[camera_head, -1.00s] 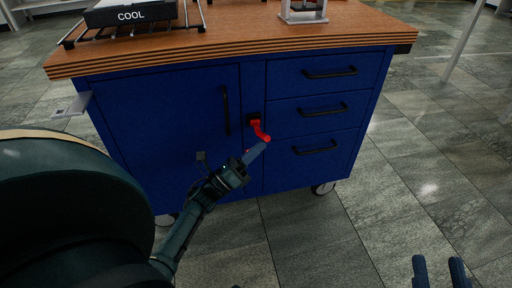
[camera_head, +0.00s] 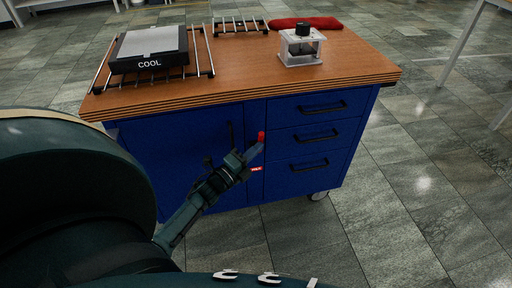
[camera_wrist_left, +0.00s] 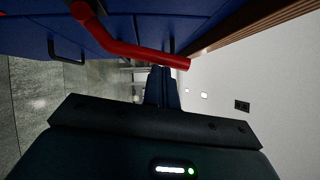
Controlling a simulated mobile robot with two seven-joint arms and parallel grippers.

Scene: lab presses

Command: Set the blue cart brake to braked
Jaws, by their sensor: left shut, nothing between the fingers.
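The blue cart (camera_head: 185,150) stands ahead with a wooden top. Its red brake lever (camera_head: 261,137) is on the front, between the door and the drawers. In the head view its red end points up and its lower part is hidden behind my left gripper (camera_head: 256,151). That gripper is shut and empty, close beside the lever; I cannot tell if they touch. In the left wrist view the lever (camera_wrist_left: 135,50) is a long red bar running from its pivot past the tips of the shut fingers (camera_wrist_left: 161,72). A small red label (camera_head: 256,169) shows below the gripper. My right gripper is out of view.
On the cart top are a black COOL block (camera_head: 150,50) on a wire rack, a second rack (camera_head: 240,25), a white press (camera_head: 301,47) and a red cloth item (camera_head: 305,23). Open tiled floor (camera_head: 415,180) lies to the right.

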